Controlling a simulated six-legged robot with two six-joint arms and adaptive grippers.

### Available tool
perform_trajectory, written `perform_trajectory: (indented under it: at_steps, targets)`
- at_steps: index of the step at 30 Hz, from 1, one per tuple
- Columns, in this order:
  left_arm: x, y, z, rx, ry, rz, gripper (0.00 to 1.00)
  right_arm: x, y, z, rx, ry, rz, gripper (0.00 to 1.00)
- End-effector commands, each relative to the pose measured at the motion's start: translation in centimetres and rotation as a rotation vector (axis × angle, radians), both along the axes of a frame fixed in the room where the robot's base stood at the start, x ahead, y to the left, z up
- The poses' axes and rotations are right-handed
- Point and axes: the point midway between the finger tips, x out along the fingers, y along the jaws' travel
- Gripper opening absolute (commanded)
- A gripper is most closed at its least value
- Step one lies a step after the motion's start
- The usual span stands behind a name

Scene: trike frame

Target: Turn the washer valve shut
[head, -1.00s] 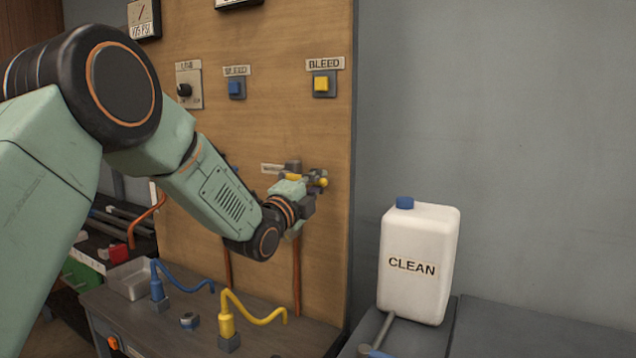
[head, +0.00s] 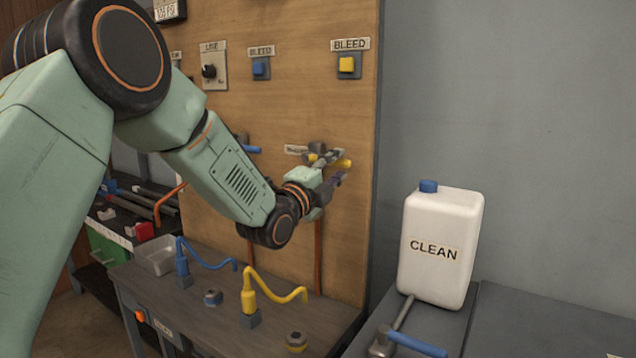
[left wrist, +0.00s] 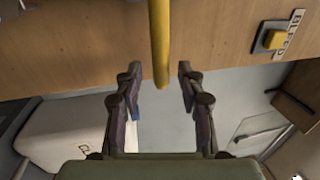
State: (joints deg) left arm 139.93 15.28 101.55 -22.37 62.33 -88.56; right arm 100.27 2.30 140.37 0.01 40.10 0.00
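A valve with a yellow lever (head: 344,163) is on the wooden panel at centre right, beside a small label too blurred to read. My left gripper (head: 336,168) is at this lever, with its fingers spread. In the left wrist view the yellow lever (left wrist: 159,45) comes down from the top, and its tip lies between the open fingertips (left wrist: 159,74). Gaps show on both sides, so the fingers do not grip it. The valve body is partly hidden by the gripper in the head view. My right gripper is not in view.
A second valve with a blue handle (head: 250,149) is left of it, partly behind my arm. Yellow (head: 350,66) and blue (head: 261,68) BLEED buttons are above. A CLEAN jug (head: 440,245) stands right. Blue and yellow hoses (head: 249,300) stand on the bench below.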

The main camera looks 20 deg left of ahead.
Motion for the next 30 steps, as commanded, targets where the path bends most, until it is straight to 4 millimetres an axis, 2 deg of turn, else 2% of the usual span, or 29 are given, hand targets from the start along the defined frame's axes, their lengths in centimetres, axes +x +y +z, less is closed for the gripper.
perform_trajectory:
  at_steps: [9,15,21,30]
  targets:
    - [-5.5,0.9,-1.2,-0.006,0.004,0.0,0.39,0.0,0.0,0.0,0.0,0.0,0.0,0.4]
    - [-8.1,1.2,-1.8,-0.003,0.004,0.0,0.39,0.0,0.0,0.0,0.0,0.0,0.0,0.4]
    - [-9.2,1.3,-2.0,-0.001,0.004,-0.001,0.39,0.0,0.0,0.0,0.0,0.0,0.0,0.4]
    - [-9.3,1.3,-2.1,0.001,0.004,-0.002,0.39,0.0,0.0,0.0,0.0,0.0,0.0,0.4]
